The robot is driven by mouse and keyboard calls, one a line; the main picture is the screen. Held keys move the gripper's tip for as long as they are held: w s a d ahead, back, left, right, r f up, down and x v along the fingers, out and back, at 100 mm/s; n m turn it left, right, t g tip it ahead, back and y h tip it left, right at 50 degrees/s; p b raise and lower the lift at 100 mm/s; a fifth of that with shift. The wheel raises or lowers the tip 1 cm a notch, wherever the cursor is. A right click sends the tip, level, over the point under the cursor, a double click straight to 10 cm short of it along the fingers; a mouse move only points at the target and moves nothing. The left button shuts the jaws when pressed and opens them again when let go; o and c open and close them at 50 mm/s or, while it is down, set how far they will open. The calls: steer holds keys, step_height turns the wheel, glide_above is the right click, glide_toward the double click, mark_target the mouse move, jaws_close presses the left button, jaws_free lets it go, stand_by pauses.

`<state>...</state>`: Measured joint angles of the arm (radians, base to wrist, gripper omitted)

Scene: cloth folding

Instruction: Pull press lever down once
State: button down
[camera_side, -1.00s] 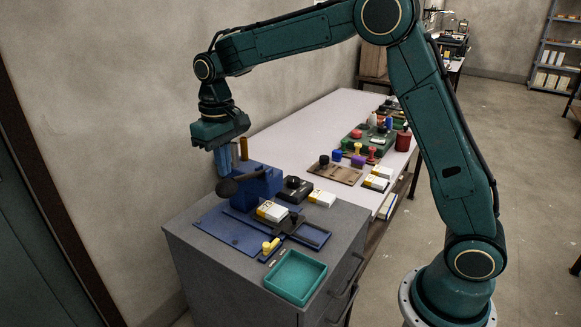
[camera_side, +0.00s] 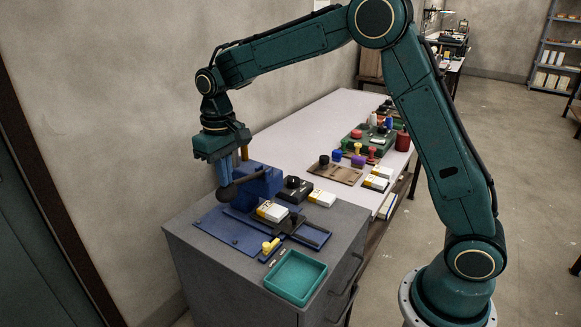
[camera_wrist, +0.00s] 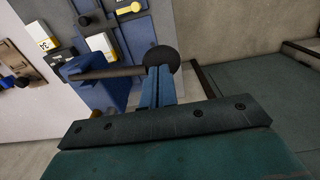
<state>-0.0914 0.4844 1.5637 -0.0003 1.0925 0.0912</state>
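The press (camera_side: 262,182) is a blue block on the grey cabinet. Its dark lever (camera_wrist: 110,72) runs out sideways from the block to a round black knob (camera_side: 227,194). The knob also shows in the wrist view (camera_wrist: 163,58). My gripper (camera_side: 224,183) points down over the knob end of the lever. In the wrist view its blue fingers (camera_wrist: 158,70) lie close together, with the tips at the lever beside the knob. The fingers look shut with nothing visible between them. Whether they touch the lever is hard to tell.
A white-and-yellow box (camera_side: 272,211) lies by the dark tray (camera_side: 312,234) in front of the press. A yellow-handled piece (camera_side: 270,246) and a teal tray (camera_side: 296,277) are nearer the cabinet front. Stamps and boxes stand on the white table (camera_side: 290,135). The wall is close behind.

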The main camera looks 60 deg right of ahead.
mark_target(227, 190)
steer(key=shift+f, duration=2.45)
steer(key=shift+r, duration=3.8)
